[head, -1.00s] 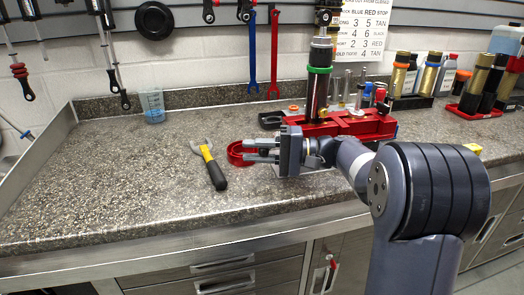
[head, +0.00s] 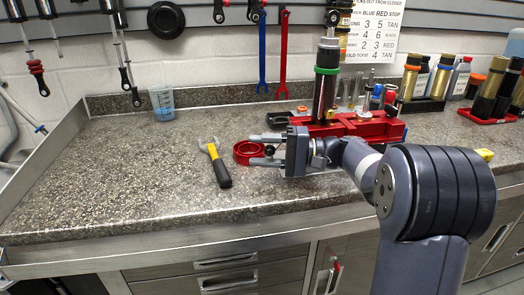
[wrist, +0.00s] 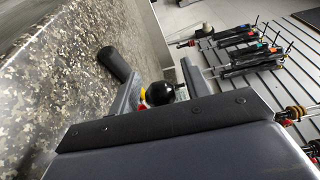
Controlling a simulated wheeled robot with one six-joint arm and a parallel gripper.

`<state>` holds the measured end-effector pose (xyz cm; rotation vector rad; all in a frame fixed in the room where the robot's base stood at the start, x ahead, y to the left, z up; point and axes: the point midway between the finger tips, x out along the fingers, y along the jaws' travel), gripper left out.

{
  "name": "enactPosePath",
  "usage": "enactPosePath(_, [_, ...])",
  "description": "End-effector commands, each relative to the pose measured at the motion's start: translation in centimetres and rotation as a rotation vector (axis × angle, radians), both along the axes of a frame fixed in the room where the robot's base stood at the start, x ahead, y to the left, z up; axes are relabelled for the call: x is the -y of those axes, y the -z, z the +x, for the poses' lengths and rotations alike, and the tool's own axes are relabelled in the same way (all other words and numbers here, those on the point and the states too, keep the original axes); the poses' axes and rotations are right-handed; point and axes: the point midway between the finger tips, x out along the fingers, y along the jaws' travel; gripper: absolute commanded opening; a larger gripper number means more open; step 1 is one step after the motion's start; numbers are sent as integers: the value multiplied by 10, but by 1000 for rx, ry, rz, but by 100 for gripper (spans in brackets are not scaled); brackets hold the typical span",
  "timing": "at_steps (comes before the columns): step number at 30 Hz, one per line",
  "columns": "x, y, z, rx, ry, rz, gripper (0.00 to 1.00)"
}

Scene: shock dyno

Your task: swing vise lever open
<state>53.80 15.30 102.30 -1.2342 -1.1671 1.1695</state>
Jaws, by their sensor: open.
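The red vise (head: 372,127) stands on the bench with an upright shock (head: 325,85) in it. A black ball knob (head: 270,150), which looks like the end of the vise lever, sits between my open fingers. My gripper (head: 260,149) points left in front of the vise, one finger on each side of the knob. In the wrist view the black knob (wrist: 160,92) shows between the two fingers, with visible gaps. The lever's rod is hidden behind my gripper.
A red ring-shaped dish (head: 247,152) lies just past my fingertips. A yellow and black tool (head: 217,166) lies left of it. A blue measuring cup (head: 162,104) stands at the back.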

Motion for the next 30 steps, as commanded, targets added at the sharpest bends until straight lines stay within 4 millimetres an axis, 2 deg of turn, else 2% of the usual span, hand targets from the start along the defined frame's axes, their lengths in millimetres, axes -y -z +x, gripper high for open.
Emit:
enactPosePath(7, [8,-1,0,1,2,0,45])
enactPosePath(21, [93,0,-4,1,3,0,45])
enactPosePath(25, [105,0,-5,-1,2,0,45])
enactPosePath(30, [108,0,-6,0,-1,0,45])
